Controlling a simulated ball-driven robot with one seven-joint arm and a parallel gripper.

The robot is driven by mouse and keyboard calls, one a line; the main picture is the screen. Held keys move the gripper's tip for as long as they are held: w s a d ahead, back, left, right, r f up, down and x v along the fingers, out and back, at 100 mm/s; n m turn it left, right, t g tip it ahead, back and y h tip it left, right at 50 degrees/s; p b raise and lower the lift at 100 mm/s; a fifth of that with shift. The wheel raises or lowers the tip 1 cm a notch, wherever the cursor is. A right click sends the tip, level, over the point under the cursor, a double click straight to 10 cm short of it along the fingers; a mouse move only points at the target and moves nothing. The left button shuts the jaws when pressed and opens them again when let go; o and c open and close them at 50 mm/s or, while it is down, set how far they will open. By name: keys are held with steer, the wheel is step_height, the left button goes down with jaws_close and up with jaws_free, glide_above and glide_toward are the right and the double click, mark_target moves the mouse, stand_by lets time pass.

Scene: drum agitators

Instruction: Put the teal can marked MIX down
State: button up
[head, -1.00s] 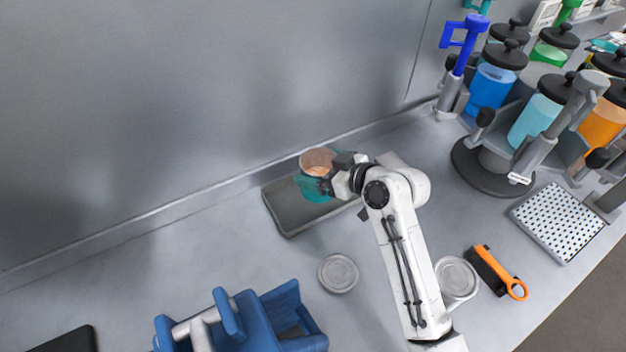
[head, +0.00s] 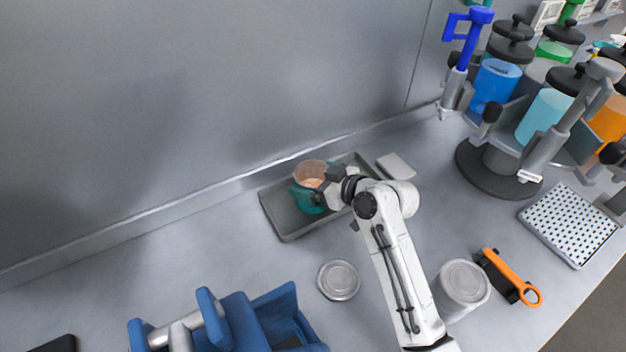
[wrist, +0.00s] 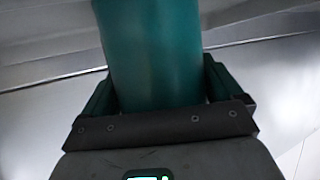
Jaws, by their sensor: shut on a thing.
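The teal can (head: 307,197) is held in my gripper (head: 322,190) at the grey tray (head: 287,231) by the back wall. It looks upright, its open top showing a pale orange inside. In the wrist view the teal can (wrist: 152,55) fills the space between the two fingers of my gripper (wrist: 157,85), which are shut on its sides. The MIX mark does not show. The can's base is over or in the tray; I cannot tell whether it touches the tray floor.
A round metal lid (head: 339,279) lies in front of the tray. A grey can (head: 461,288) and an orange-handled tool (head: 515,278) are at right. A blue clamp-like device (head: 240,322) stands at front. The agitator machine (head: 500,165) with colored canisters is at right.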

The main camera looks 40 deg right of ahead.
steer(key=o, duration=1)
steer(key=shift+r, duration=0.1)
steer(key=shift+s+d, duration=0.1)
steer(key=shift+s, duration=0.25)
steer(key=b+v, duration=0.1)
steer(key=v, duration=1)
steer(key=shift+s+r+b, duration=0.1)
steer(key=shift+r+b, duration=0.15)
steer(key=shift+b, duration=0.1)
